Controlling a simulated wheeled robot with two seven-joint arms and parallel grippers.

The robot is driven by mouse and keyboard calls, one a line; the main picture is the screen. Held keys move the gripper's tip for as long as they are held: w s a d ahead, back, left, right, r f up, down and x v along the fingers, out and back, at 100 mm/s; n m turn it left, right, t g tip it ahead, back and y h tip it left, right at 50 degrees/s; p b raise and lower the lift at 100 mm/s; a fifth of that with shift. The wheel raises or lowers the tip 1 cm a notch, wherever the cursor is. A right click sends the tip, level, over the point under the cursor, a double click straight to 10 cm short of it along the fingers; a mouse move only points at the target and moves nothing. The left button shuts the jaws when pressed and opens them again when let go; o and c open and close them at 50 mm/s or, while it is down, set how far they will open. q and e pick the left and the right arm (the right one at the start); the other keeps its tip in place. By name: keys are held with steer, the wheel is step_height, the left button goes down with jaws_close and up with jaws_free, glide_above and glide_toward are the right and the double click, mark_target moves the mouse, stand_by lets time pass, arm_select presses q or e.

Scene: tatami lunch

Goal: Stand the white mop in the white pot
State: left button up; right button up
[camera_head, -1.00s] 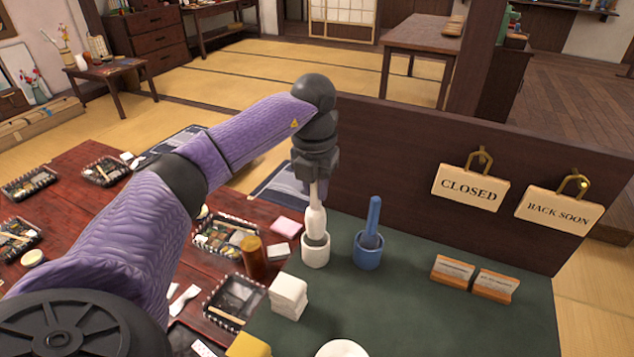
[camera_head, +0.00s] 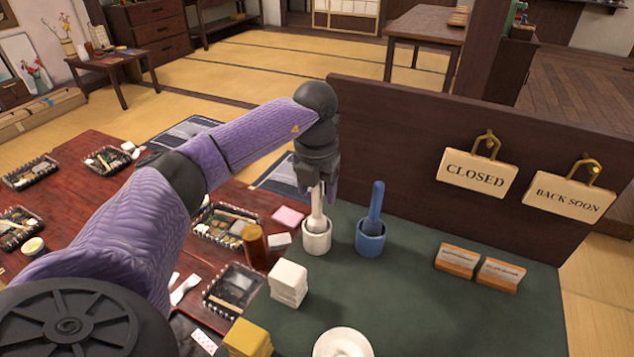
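The white mop (camera_head: 316,221) stands nearly upright in the white pot (camera_head: 317,241), its lower end hidden inside the pot. My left gripper (camera_head: 318,190) is above the pot, pointing down. Its fingers are spread apart on either side of the mop's thin handle, with a gap showing. A blue mop (camera_head: 375,205) leans slightly in a blue pot (camera_head: 370,240) just to the right. My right gripper is not in view.
A dark board with CLOSED (camera_head: 476,176) and BACK SOON (camera_head: 568,196) signs stands behind the green mat (camera_head: 415,300). Mat space right of the blocks is clear.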

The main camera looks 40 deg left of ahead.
arm_select(q)
step_height(320, 180, up, 9)
steer(key=p, duration=0.3)
steer(key=shift+s, duration=0.15)
steer(key=shift+r+p, duration=0.35)
steer(key=shift+p, duration=0.05)
steer(key=shift+r, duration=0.15)
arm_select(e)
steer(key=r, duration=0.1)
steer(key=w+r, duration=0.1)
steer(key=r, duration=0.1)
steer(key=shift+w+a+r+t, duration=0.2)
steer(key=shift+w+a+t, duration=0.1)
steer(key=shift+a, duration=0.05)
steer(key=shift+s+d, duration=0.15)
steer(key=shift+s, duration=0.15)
